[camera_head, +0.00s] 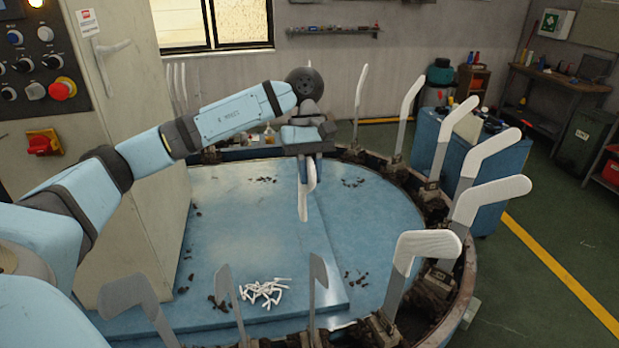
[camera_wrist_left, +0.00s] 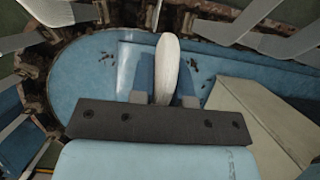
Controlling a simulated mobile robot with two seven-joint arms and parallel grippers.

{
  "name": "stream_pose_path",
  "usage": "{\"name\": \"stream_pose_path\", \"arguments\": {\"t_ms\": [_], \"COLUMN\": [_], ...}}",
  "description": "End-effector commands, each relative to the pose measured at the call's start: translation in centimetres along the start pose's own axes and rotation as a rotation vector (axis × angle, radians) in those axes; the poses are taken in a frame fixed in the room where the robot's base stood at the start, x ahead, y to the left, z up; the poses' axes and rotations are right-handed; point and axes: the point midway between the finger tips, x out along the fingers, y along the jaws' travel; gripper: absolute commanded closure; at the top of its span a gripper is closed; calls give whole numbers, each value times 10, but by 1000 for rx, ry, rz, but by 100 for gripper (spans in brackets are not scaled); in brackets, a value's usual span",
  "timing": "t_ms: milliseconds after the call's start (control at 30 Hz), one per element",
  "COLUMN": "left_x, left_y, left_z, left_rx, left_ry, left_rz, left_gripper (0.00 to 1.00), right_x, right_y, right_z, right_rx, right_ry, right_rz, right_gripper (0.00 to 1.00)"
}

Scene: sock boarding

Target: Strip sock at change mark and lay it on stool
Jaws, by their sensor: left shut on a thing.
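My left gripper (camera_head: 304,152) is over the blue round table, shut on a white sock (camera_head: 304,195) that hangs down below it. In the left wrist view the sock (camera_wrist_left: 167,68) stands out between the two fingers of the gripper (camera_wrist_left: 163,99). White socks are on several foot-shaped boards around the ring, one at the front right (camera_head: 425,244) and one behind it (camera_head: 488,195). Several boards at the front are bare grey, such as this board (camera_head: 128,294). I cannot make out a stool or a change mark for certain. My right gripper is not in view.
The blue table (camera_head: 240,215) has dark scraps and a heap of small white pieces (camera_head: 264,291). A control cabinet (camera_head: 135,130) stands at the left. Upright boards crowd the ring's edge.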

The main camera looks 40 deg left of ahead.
Motion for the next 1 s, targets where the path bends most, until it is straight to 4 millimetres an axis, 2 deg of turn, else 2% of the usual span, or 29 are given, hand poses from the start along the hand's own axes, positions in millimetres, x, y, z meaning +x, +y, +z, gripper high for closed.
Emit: {"name": "stream_pose_path", "arguments": {"t_ms": [600, 1000], "left_x": [-51, -65], "left_y": [0, 0], "left_z": [28, 36], "left_rx": [1, 1], "left_ry": [2, 0], "left_rz": [1, 0], "left_gripper": [97, 97], "right_x": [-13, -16], "right_y": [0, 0], "right_z": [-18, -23], "right_rx": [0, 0], "right_ry": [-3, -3], "right_rz": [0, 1], "right_gripper": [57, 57]}}
